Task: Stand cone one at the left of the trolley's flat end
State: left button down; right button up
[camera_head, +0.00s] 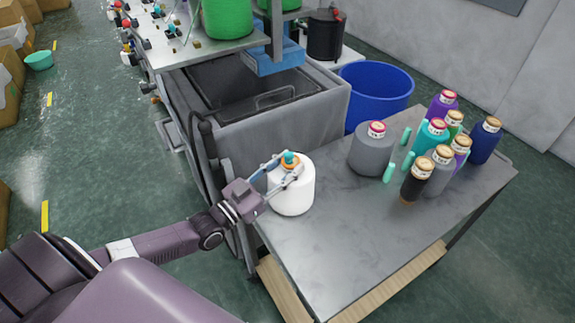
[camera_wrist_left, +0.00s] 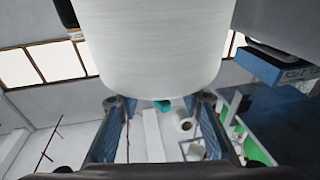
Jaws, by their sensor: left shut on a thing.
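A large white yarn cone (camera_head: 293,196) with an orange-brown top and a teal tip is upright at the left end of the grey trolley (camera_head: 335,235). My left gripper (camera_head: 289,163) is shut on the top of this cone, with a finger on each side of the teal tip. I cannot tell whether the cone's base touches the trolley top. In the left wrist view the white cone (camera_wrist_left: 155,45) fills the upper middle, above the two fingers (camera_wrist_left: 160,106). My right gripper is not in view.
A wide grey cone (camera_head: 371,152) and several bottle-shaped cones (camera_head: 435,135) stand at the trolley's far right, with small teal tubes (camera_head: 389,172) near them. A blue bin (camera_head: 377,92) and a grey machine (camera_head: 285,115) stand behind. The trolley's front middle is clear.

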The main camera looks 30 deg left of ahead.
pick_arm(q)
jog(key=c, duration=1.8)
grip_release()
jog(key=shift+f, duration=0.1)
jog(key=o, duration=0.5)
jog(key=shift+s, duration=0.1)
jog(key=b+v, duration=0.1)
jog(key=v, duration=1)
jog(key=shift+s+a, duration=0.2)
jog(key=shift+s, duration=0.2)
